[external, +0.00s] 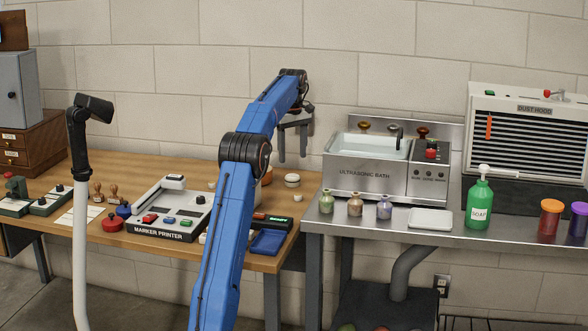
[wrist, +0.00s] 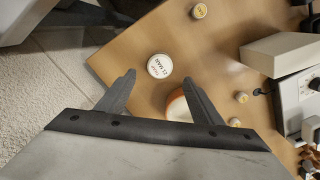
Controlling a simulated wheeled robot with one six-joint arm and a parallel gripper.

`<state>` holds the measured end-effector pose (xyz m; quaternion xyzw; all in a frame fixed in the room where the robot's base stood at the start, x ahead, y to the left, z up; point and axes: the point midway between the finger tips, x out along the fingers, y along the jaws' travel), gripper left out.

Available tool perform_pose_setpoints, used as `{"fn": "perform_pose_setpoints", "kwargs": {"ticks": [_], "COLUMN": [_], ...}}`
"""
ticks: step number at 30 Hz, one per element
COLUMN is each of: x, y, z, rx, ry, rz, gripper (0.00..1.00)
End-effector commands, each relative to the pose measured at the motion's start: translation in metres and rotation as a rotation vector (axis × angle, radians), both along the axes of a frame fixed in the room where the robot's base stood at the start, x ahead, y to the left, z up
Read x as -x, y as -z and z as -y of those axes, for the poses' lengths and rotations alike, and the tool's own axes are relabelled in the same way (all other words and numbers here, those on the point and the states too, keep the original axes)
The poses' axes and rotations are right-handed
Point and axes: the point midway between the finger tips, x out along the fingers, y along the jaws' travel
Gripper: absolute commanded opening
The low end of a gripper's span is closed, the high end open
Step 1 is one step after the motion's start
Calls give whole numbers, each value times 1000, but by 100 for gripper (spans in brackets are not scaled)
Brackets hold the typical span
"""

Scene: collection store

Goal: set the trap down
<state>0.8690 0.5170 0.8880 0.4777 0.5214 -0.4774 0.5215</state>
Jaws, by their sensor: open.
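A white round tub (external: 292,180), the likely trap, sits flat on the wooden bench near its right end. In the wrist view the tub (wrist: 159,66) shows a dark printed label that reads partly "22 MAR". My gripper (external: 292,150) is above the bench with its fingers pointing down, over the tub and apart from it. In the wrist view my gripper (wrist: 158,76) is open, with nothing between its fingers, and the tub lies just beyond the fingertips. An orange-rimmed round pot (wrist: 176,106) stands close by, partly hidden behind the right finger; my arm partly covers it in the external view.
The marker printer (external: 168,209) stands left on the wooden bench (external: 225,168). A blue tray (external: 268,242) lies at the front edge. Small round pots (wrist: 199,11) lie around the tub. The steel table with the ultrasonic bath (external: 365,169) is to the right.

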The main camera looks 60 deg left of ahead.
Motion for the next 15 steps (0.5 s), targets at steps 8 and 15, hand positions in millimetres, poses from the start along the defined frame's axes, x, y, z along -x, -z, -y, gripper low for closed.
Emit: {"fn": "perform_pose_setpoints", "kwargs": {"ticks": [8,15], "x": [0,0], "y": [-32,-36], "z": [0,0], "rx": [0,0], "ry": [0,0], "rz": [1,0], "gripper": [60,60]}}
